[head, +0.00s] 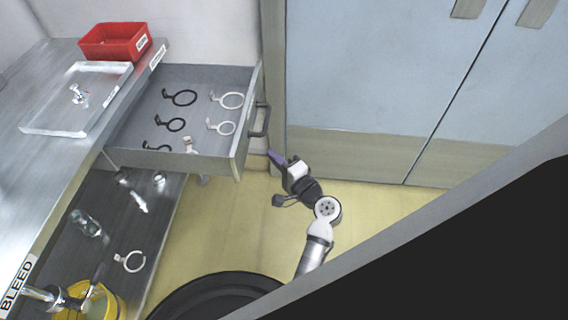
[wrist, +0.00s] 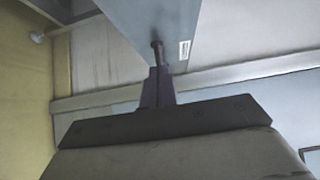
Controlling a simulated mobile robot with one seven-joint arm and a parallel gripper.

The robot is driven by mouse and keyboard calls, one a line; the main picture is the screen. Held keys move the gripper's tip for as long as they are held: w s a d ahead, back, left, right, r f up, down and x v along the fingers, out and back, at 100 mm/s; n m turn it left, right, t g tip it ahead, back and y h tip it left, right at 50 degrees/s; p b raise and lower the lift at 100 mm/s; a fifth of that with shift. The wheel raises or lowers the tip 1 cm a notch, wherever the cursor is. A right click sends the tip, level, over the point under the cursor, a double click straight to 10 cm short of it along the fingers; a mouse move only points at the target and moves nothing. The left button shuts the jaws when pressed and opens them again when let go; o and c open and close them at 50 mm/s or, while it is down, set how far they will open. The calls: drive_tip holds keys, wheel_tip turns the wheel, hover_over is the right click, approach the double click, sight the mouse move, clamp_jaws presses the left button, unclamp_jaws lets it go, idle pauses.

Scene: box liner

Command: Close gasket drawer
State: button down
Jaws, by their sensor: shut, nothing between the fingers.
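The gasket drawer (head: 158,157) is pulled out from under the counter in the head view. Several black and white ring-shaped gaskets lie inside it. Its dark handle (head: 262,121) sits on the front panel, which faces right. My gripper (head: 271,154) is just below and to the right of the handle, with purple fingertips. In the wrist view my gripper (wrist: 157,72) is shut and empty, pointing at the drawer's grey front panel (wrist: 172,22). The handle (wrist: 157,52) shows just beyond the fingertips; I cannot tell whether they touch it.
A red bin (head: 113,43) and a clear tray (head: 78,98) stand on the counter (head: 25,150). A lower shelf (head: 115,235) holds glassware and a white ring. A yellow bucket (head: 112,305) is at bottom left. Blue cabinets (head: 375,70) stand at right. Yellow floor (head: 225,235) is open below the drawer.

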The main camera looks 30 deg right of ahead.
drive_tip(key=w+a+p, duration=0.2)
drive_tip(key=w+a, duration=0.2)
drive_tip(key=w, duration=0.1)
drive_tip(key=shift+w, duration=0.2)
idle(0.3)
